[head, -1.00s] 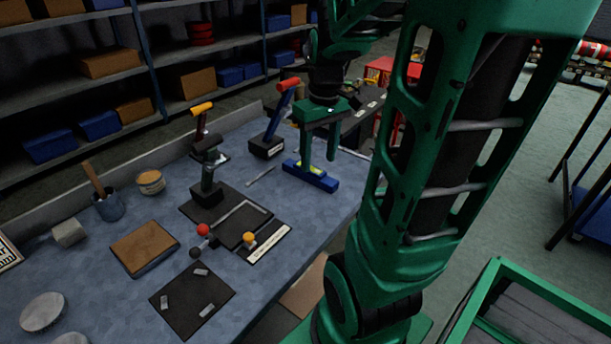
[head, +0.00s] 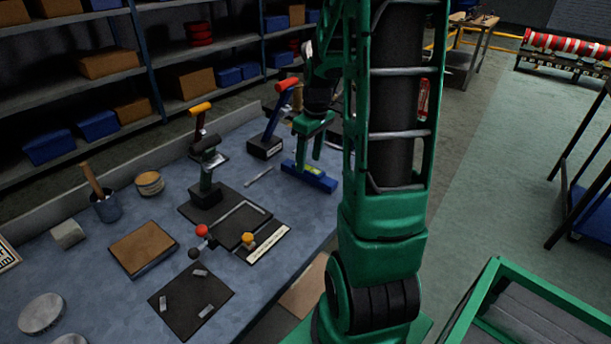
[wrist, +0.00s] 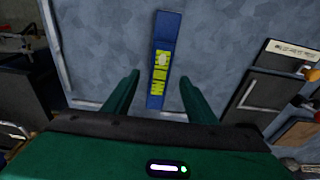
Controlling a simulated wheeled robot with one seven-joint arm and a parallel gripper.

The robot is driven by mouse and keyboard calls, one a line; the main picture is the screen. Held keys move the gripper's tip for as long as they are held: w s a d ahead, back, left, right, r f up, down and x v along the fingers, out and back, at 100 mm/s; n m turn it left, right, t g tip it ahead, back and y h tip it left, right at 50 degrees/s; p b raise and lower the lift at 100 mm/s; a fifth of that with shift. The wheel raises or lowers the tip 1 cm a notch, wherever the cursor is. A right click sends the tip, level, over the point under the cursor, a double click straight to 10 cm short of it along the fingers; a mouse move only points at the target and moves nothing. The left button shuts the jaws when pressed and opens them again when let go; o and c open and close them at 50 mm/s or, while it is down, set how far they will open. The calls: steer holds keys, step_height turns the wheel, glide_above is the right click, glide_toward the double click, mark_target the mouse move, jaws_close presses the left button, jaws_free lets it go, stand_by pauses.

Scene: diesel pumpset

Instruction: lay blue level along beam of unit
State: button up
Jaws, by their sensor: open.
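The blue level (head: 325,183) lies flat on the blue-grey bench near its right edge, with a yellow-green vial section in its middle. The gripper also shows in the wrist view (wrist: 159,77), empty. I cannot pick out a beam of the unit for certain; my arm hides part of the area behind the bench.
A red-handled lever on a black base (head: 265,147) stands just left of the level. A metal rod (head: 258,177) and a black plate with a clamp-like stand (head: 205,190) lie further left. My arm blocks the bench's right side; open floor (head: 480,190) lies right.

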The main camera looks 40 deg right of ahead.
mark_target(308, 167)
steer(key=f, duration=0.4)
steer(key=shift+w+f, duration=0.2)
steer(key=shift+f, duration=0.2)
jaws_close()
steer(key=shift+r, duration=0.15)
steer(key=r, duration=0.4)
steer(key=shift+a+r, duration=0.25)
steer(key=shift+a, duration=0.05)
steer(key=s+a+r, duration=0.4)
steer(key=a+r, duration=0.2)
steer(key=a, duration=0.4)
steer(key=shift+s+r, duration=0.15)
steer(key=shift+s, duration=0.05)
